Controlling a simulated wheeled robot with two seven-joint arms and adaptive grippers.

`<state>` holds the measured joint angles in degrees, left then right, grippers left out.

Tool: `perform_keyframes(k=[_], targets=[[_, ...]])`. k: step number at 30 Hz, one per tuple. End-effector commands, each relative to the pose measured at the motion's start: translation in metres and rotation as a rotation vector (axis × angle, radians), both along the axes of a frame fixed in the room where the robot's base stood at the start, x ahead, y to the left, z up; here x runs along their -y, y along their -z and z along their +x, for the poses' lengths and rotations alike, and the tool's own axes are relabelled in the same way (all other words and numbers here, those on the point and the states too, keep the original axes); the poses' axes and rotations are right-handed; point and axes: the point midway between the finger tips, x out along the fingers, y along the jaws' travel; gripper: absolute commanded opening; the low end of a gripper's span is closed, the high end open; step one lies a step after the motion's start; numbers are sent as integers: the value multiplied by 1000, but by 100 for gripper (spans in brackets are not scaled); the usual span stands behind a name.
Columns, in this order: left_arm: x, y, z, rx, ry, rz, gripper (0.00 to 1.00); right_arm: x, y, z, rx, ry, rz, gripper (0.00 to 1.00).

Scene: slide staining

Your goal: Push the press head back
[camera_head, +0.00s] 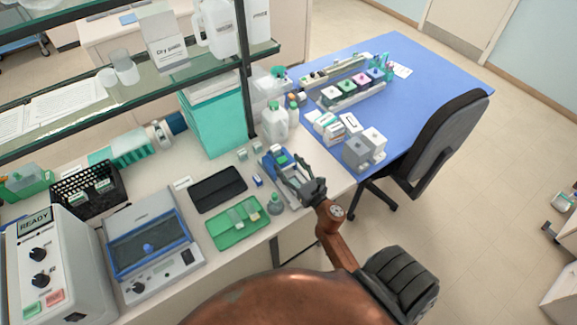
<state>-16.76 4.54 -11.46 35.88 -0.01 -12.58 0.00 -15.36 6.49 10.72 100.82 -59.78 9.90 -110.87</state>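A small blue and grey device (267,162) with a green patch on top stands near the right end of the white bench. It is probably the press, but my gripper covers part of it and I cannot make out its head clearly. My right gripper (284,172) is at this device, its dark fingers reaching over its right side from the front right. I cannot tell whether they touch it or how far they are apart. My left gripper is not in view.
White bottles (274,122) and a teal box (205,138) stand behind. A blue table (420,75) and black chair (437,130) are right.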

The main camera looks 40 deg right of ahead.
Motion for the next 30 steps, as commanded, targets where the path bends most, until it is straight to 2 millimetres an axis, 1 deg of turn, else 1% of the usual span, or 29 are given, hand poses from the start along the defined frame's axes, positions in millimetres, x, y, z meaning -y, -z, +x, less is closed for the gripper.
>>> perform_keyframes(k=[3, 6, 8, 11, 21, 25, 30], targets=[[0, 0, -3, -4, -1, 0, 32, -1, 1, 0, -1, -1, 1, 56], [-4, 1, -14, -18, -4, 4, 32, -1, 1, -2, -1, -2, 1, 56], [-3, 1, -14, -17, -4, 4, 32, -1, 2, -5, -2, -1, 2, 56], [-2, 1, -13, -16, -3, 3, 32, -2, 2, -18, -3, -1, 2, 56], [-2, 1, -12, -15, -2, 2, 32, -7, 2, -87, -3, 2, 2, 56], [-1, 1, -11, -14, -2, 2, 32, -8, 1, -106, -2, 2, 2, 56], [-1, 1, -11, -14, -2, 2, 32, -10, 0, -119, 0, 1, 1, 56]])
